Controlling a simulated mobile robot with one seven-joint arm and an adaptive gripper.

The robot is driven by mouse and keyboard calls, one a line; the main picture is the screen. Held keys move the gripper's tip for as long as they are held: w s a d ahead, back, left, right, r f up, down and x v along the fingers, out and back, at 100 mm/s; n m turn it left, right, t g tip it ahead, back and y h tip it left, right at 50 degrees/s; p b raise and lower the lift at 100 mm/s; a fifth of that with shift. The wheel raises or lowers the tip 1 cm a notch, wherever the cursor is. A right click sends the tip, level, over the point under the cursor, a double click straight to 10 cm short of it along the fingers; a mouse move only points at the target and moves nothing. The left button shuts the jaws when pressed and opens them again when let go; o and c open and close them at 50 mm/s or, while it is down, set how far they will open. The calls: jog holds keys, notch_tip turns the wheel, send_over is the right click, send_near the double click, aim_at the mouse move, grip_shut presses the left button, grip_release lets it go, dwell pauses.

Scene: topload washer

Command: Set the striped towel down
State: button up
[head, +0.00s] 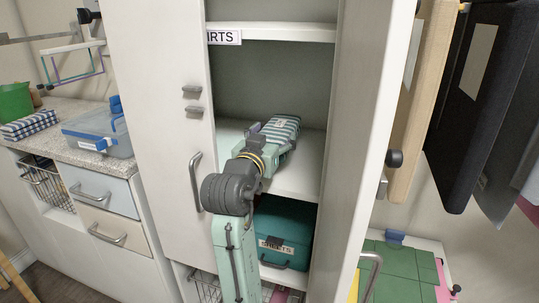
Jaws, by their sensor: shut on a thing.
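The striped towel (283,127), folded with green and white stripes, shows in the head view inside an open white cabinet. It is at the level of the middle shelf (295,178). My gripper (272,137) is shut on the towel at its near side and reaches into the cabinet. I cannot tell whether the towel's underside touches the shelf, since my gripper and wrist hide part of it.
A cabinet wall (352,150) stands close on the right and a closed door (160,120) on the left. A teal box (284,232) sits on the shelf below. The shelf above (285,32) bears a label. The middle shelf has bare room right of the towel.

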jog(key=shift+f, duration=2.3)
jog(key=shift+f, duration=0.2)
jog(key=o, duration=1.4)
jog(key=shift+c, duration=0.2)
jog(key=shift+r, duration=0.1)
jog(key=shift+r, duration=0.2)
jog(key=b+v, duration=0.1)
jog(key=v, duration=1.1)
jog(key=shift+f, duration=0.1)
